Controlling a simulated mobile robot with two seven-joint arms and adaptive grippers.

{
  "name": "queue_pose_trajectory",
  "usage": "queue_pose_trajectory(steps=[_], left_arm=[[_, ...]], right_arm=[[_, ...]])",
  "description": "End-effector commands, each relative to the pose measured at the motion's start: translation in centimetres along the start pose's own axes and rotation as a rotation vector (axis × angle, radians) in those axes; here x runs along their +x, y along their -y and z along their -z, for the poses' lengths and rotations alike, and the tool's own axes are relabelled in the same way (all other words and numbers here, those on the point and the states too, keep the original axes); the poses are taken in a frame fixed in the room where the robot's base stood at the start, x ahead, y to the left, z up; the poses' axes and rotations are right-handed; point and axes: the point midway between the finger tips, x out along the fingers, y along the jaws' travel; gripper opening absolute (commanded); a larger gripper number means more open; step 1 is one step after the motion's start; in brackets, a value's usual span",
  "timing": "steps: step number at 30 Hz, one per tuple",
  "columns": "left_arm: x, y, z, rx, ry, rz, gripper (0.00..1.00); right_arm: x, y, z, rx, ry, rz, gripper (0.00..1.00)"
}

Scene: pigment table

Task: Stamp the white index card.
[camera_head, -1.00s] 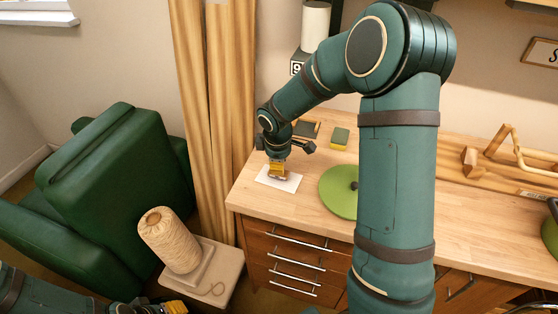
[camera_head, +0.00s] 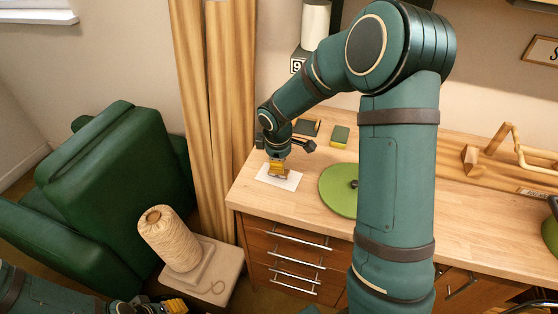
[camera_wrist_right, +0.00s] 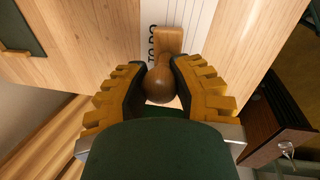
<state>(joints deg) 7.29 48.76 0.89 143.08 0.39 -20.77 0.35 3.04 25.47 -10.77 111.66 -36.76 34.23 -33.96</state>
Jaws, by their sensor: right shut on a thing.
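The white index card (camera_head: 290,182) lies flat near the front left corner of the wooden table. In the right wrist view the card (camera_wrist_right: 192,14) shows ruled lines and the print "TO DO". My right gripper (camera_head: 277,166) is shut around the round knob of a wooden stamp (camera_wrist_right: 167,42). The stamp stands over the card; its block hides part of the card. I cannot tell whether its underside touches the card. My left gripper (camera_head: 174,305) is low at the bottom left, away from the table, partly cut off; its jaw state is unclear.
A dark flat pad or box (camera_head: 308,127) and a yellow-green sponge (camera_head: 340,137) lie behind the card. A green disc (camera_head: 338,192) lies to its right. A wooden rack (camera_head: 490,158) stands farther right. A twine spool (camera_head: 170,240) stands on a low stand beside a green armchair (camera_head: 110,180).

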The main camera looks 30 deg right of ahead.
Motion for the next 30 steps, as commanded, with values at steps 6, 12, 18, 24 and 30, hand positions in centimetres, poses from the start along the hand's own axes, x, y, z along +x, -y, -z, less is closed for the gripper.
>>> queue_pose_trajectory(steps=[6,12,18,24,30], left_arm=[[0.21,0.08,-0.03,0.000,0.000,0.000,0.45],[0.37,0.14,-0.05,0.000,0.000,0.000,0.45],[0.52,0.20,-0.07,0.000,0.000,0.000,0.45],[0.68,0.25,-0.08,0.000,0.000,0.000,0.45],[0.62,0.23,-0.08,0.000,0.000,0.000,0.45]], right_arm=[[0.29,0.05,-0.01,0.000,0.000,0.000,0.01],[0.50,0.10,-0.01,0.000,0.000,0.000,0.01],[0.71,0.14,-0.01,0.000,0.000,0.000,0.01],[0.93,0.18,-0.01,0.000,0.000,0.000,0.01],[0.88,0.18,-0.01,0.000,0.000,0.000,0.01]])
